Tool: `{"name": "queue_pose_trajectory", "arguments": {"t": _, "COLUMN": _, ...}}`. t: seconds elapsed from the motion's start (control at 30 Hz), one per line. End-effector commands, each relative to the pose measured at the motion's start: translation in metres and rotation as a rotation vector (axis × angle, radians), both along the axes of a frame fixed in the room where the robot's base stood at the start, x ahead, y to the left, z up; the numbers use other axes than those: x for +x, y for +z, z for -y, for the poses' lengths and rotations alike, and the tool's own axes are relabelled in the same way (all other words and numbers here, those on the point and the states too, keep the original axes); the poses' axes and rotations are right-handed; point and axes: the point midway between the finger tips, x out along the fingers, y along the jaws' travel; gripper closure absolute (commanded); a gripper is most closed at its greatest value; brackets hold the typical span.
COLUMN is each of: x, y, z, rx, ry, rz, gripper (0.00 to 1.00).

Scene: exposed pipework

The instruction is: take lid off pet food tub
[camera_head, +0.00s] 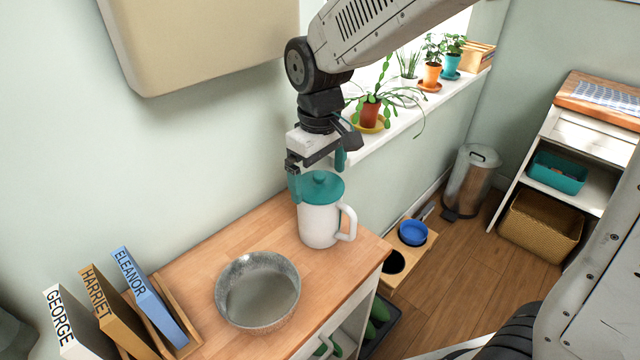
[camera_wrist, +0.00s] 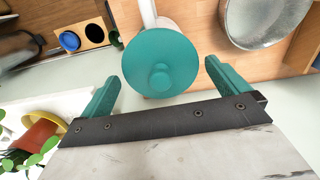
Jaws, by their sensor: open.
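The tub (camera_head: 319,225) is a white, jug-like container with a side handle, standing upright on the wooden counter. Its round teal lid (camera_head: 322,187) with a central knob is on top. In the wrist view the lid (camera_wrist: 160,62) lies just beyond the fingertips, and its knob (camera_wrist: 160,78) faces the camera. My gripper (camera_head: 318,172) is above and slightly behind the lid, pointing down. In the wrist view my gripper (camera_wrist: 168,90) is open, with its teal fingers spread to either side of the knob and nothing between them. Contact with the lid cannot be told.
A grey metal bowl (camera_head: 257,291) sits on the counter (camera_head: 205,253) in front of the tub. Books (camera_head: 150,295) stand in a rack at the left. Potted plants (camera_head: 370,112) line the windowsill behind my arm. A feeding stand with a blue bowl (camera_head: 413,233) is beyond the counter.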

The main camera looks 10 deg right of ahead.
Motion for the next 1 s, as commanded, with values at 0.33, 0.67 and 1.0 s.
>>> {"name": "queue_pose_trajectory", "arguments": {"t": 0.33, "x": 0.000, "y": -0.001, "z": 0.000, "rx": 0.000, "ry": 0.000, "rz": 0.000, "gripper": 0.33}}
{"name": "queue_pose_trajectory", "arguments": {"t": 0.67, "x": 0.000, "y": -0.001, "z": 0.000, "rx": 0.001, "ry": 0.000, "rz": 0.001, "gripper": 0.34}}
{"name": "queue_pose_trajectory", "arguments": {"t": 1.0, "x": 0.000, "y": 0.022, "z": 0.000, "rx": 0.002, "ry": 0.001, "rz": 0.002, "gripper": 0.34}}
